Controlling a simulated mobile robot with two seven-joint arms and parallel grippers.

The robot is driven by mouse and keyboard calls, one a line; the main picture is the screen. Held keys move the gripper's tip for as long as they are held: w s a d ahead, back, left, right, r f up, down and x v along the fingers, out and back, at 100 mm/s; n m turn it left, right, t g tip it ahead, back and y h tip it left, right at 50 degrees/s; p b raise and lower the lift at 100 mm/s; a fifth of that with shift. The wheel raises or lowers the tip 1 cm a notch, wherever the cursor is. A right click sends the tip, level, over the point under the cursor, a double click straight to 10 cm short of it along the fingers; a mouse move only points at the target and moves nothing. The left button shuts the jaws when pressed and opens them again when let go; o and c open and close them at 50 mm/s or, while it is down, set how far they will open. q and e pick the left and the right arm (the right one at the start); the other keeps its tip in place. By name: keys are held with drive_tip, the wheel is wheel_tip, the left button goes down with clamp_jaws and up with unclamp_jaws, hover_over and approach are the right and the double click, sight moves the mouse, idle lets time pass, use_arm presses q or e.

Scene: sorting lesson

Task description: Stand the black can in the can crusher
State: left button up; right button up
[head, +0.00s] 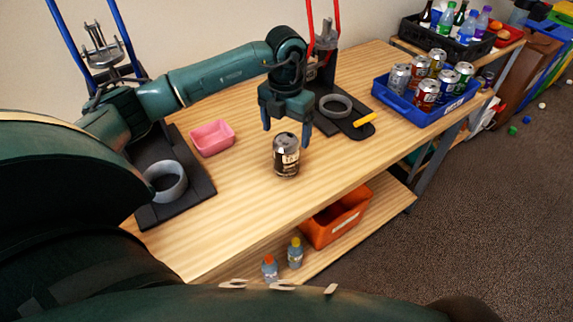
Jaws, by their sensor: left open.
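The black can (286,160) stands upright on the wooden table, near its front edge. My left gripper (287,132) is open, with its fingers pointing down just above and behind the can's top. I cannot tell whether the fingers touch the can. Two devices with black bases and grey rings look like can crushers: one with blue bars (205,190) at the left, and one with red bars (326,123) behind my gripper. Both rings look empty. My forearm partly hides both devices. My right gripper is not in view.
A pink tray (212,138) sits left of the can. A yellow bar (364,119) lies by the red-barred device. A blue crate (414,115) with several cans stands at the right, and a black crate (440,42) of bottles beyond it. An orange bin (337,221) is below.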

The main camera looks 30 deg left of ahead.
sight(286, 153)
use_arm(q)
drive_tip(key=f, duration=0.3)
drive_tip(key=f+p, duration=0.1)
drive_tip(key=f, duration=0.4)
drive_tip(key=shift+w+a+f, duration=0.1)
drive_tip(key=shift+w+f, duration=0.15)
drive_tip(key=shift+f, duration=0.05)
drive_tip(key=shift+c, duration=0.3)
drive_tip(key=c, duration=1.1)
drive_tip(key=shift+o, duration=0.2)
wheel_tip(286, 153, up, 10)
drive_tip(key=shift+f+b, duration=0.15)
drive_tip(key=shift+b, duration=0.3)
drive_tip(key=shift+r, duration=0.25)
drive_tip(key=m, duration=0.1)
drive_tip(key=d+m, duration=0.1)
drive_tip(key=shift+s+r+m, duration=0.1)
drive_tip(key=shift+s+m, duration=0.15)
drive_tip(key=shift+m, duration=0.15)
drive_tip(key=s+d+r+m, duration=0.1)
drive_tip(key=s+d+m, duration=0.4)
drive_tip(key=m, duration=1.1)
drive_tip(key=s+d+r+m+p, duration=0.1)
drive_tip(key=s+d+m, duration=0.3)
drive_tip(key=m, duration=1.3)
drive_tip(key=shift+s+d+r, duration=0.2)
drive_tip(key=shift+s+d, duration=0.15)
drive_tip(key=shift+d, duration=0.15)
